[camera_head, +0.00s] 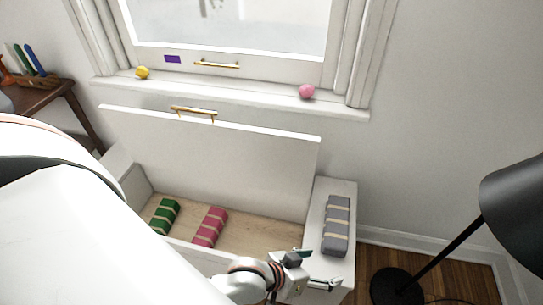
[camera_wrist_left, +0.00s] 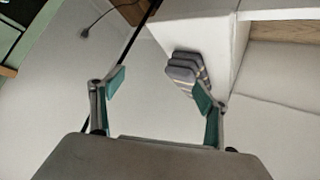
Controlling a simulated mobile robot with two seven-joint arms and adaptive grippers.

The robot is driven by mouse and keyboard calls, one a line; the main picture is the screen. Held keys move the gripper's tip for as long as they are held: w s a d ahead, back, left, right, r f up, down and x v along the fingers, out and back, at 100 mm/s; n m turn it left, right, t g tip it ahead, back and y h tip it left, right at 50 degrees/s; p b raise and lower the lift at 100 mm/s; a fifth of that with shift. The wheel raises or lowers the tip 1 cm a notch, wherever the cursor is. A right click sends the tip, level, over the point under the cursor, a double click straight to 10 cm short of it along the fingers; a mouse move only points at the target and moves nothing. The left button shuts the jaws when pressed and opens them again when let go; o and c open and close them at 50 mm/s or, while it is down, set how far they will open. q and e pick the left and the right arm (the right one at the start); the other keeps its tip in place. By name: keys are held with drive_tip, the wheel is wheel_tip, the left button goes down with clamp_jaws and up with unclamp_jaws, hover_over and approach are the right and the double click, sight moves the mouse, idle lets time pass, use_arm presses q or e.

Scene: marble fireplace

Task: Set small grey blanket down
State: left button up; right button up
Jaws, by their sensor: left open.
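The small grey blanket (camera_head: 337,225) is a folded grey bundle with pale bands. It lies on the white ledge (camera_head: 318,205) at the right side of the open chest. My left gripper (camera_head: 318,268) is open and empty, at the near end of that ledge and apart from the blanket. In the left wrist view the blanket (camera_wrist_left: 187,68) shows beyond the gripper's right finger, and the open fingers (camera_wrist_left: 161,88) have nothing between them. My right gripper is in neither view.
A green bundle (camera_head: 164,214) and a pink bundle (camera_head: 210,227) lie inside the chest. Its raised lid (camera_head: 210,160) leans toward the window. A black lamp (camera_head: 515,205) stands at the right. A yellow ball (camera_head: 142,72) and a pink ball (camera_head: 307,91) sit on the sill.

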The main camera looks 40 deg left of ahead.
use_arm(q)
drive_tip(key=s+a+f+m+t+y, duration=0.1)
drive_tip(key=s+a+f+m+y, duration=0.1)
drive_tip(key=s+a, duration=0.7)
drive_tip(key=a+m+y, duration=0.1)
drive_tip(key=a, duration=0.1)
drive_tip(key=shift+a+f, duration=0.35)
